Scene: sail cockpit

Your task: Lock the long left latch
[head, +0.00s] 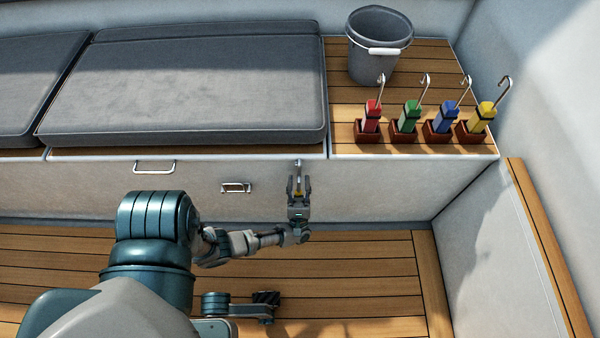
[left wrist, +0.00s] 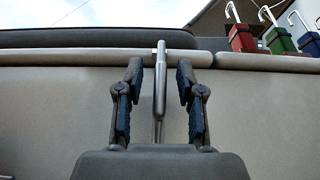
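A long silver latch lever (head: 299,168) stands upright on the pale locker front below the grey cushion. In the left wrist view, the lever (left wrist: 160,85) runs upward between my fingers, its top reaching the pale ledge under the cushion. My left gripper (head: 299,180) is open, with one finger on each side of the lever. In the left wrist view, a gap shows between the lever and each finger of the gripper (left wrist: 160,66). The lever's lower end is hidden behind the gripper body. My right gripper is not in view.
A bar handle (head: 154,167) and a small silver fitting (head: 236,187) sit on the locker front to the left. A grey bucket (head: 379,55) and several colored handles in brown holders, including a red one (head: 371,112), stand on the wooden bench. Wooden floor (head: 350,275) is clear at right.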

